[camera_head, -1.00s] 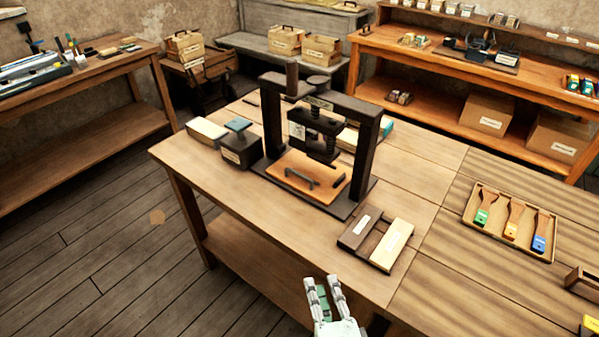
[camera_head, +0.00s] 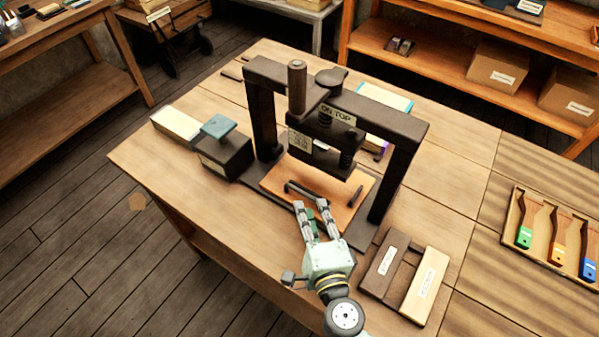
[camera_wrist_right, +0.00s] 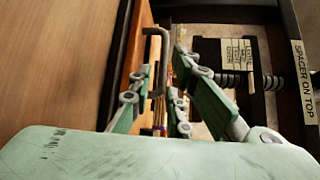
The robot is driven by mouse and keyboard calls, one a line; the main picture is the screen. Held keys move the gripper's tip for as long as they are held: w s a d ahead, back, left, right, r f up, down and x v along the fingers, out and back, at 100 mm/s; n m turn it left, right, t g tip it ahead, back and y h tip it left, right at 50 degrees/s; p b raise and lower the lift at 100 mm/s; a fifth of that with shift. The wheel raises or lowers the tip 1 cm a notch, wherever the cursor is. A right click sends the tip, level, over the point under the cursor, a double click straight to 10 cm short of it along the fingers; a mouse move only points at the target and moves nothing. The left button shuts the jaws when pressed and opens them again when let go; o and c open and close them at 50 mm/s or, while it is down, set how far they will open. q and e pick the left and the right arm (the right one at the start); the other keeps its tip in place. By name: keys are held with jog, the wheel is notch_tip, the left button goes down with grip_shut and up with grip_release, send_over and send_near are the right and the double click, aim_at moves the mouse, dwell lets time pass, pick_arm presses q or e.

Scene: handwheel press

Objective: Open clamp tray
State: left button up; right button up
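The clamp tray (camera_head: 276,182) is an orange-brown board low inside the dark press frame (camera_head: 401,165). A dark bar handle (camera_head: 303,191) stands on its near part. The handle also shows in the wrist view (camera_wrist_right: 158,40). My right gripper (camera_head: 318,206) is over the tray's near edge, close to the handle. In the wrist view its fingers (camera_wrist_right: 168,88) are apart, with the handle's end near or between them. I cannot tell whether they touch it. The fingers hide part of the tray. My left gripper is not in view.
A dark box with a blue-grey top (camera_head: 218,127) stands left of the press. A dark and pale block set (camera_head: 424,285) lies at the right front. A tray of coloured-tipped tools (camera_head: 512,213) is farther right. The press's upright knob (camera_head: 297,85) rises above the frame.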

aim_at(305, 193)
jog(key=shift+w+r+p, duration=0.3)
jog(key=shift+r, duration=0.05)
jog(key=x, duration=0.2)
jog(key=shift+w+a+f, duration=0.1)
jog(key=shift+w+a, duration=0.05)
jog(key=shift+w, duration=0.15)
jog(key=shift+f+x, duration=0.25)
jog(key=shift+x, duration=1)
jog(key=shift+w, duration=0.1)
grip_shut()
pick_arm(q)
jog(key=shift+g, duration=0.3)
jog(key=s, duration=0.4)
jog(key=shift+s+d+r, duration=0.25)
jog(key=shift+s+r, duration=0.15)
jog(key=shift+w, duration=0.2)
